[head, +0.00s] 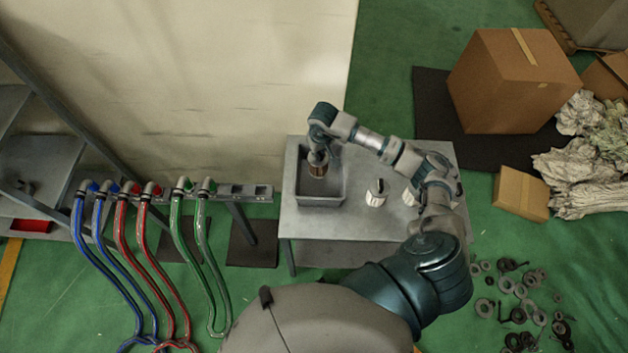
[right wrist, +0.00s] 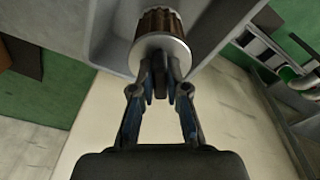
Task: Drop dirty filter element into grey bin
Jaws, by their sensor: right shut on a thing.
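The dirty filter element (head: 318,169) is a brownish ribbed cylinder with a pale metal end cap. My right gripper (head: 318,155) is shut on it and holds it over the grey bin (head: 321,202) on the table. In the right wrist view the fingers of my right gripper (right wrist: 160,75) meet at the end cap of the filter element (right wrist: 160,30). The bin's wall (right wrist: 105,30) shows beside it. I cannot tell how far the filter is above the bin's floor. My left gripper is not in view.
The grey table (head: 375,227) also bears a white filter element (head: 376,194) and another pale one (head: 411,195), right of the bin. Coloured hoses (head: 190,245) hang at the left. Cardboard boxes (head: 500,90) and scattered metal rings (head: 520,290) lie on the right floor.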

